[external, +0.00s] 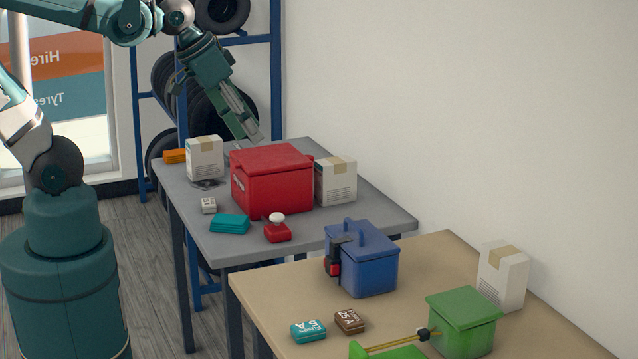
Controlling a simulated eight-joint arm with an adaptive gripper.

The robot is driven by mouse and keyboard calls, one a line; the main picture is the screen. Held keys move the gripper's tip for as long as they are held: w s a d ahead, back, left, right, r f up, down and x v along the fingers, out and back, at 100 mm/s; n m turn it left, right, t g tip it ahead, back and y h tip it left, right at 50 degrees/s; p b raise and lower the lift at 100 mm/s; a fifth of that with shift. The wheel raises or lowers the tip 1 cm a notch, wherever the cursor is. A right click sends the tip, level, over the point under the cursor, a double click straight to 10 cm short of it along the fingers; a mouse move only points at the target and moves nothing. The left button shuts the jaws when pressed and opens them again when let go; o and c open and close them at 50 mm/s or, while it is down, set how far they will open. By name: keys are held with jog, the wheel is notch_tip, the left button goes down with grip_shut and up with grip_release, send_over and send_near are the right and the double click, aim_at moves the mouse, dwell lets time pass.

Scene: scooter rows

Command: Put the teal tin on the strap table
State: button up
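A teal tin (308,331) with white lettering lies flat on the tan table (262,291), at its near left, beside a brown tin (349,321). A flat teal item (229,224) without readable lettering lies on the grey table (300,240). I cannot tell for sure which table is the strap table. A dark strap with a red part (334,262) is on the blue box on the tan table. My gripper (250,140) points down over the far part of the grey table, behind the red box, away from the teal tin. Its finger gap is unclear, and I see nothing held.
The grey table holds a red box (272,182), two white cartons (205,157) (336,181), a small pale tin (208,206), a red item with a white knob (277,229) and an orange block (175,156). The tan table holds a blue box (368,265), green boxes (465,325) and a carton (502,276).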

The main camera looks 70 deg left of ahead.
jog(key=shift+t+y, duration=0.3)
jog(key=shift+t, duration=0.3)
jog(key=a, duration=0.1)
jog(key=s+a+r, duration=0.1)
jog(key=a, duration=0.1)
jog(key=s+a, duration=0.1)
jog(key=shift+s+a+r, duration=0.15)
jog(key=shift+s+a, duration=0.1)
jog(key=shift+a, duration=0.1)
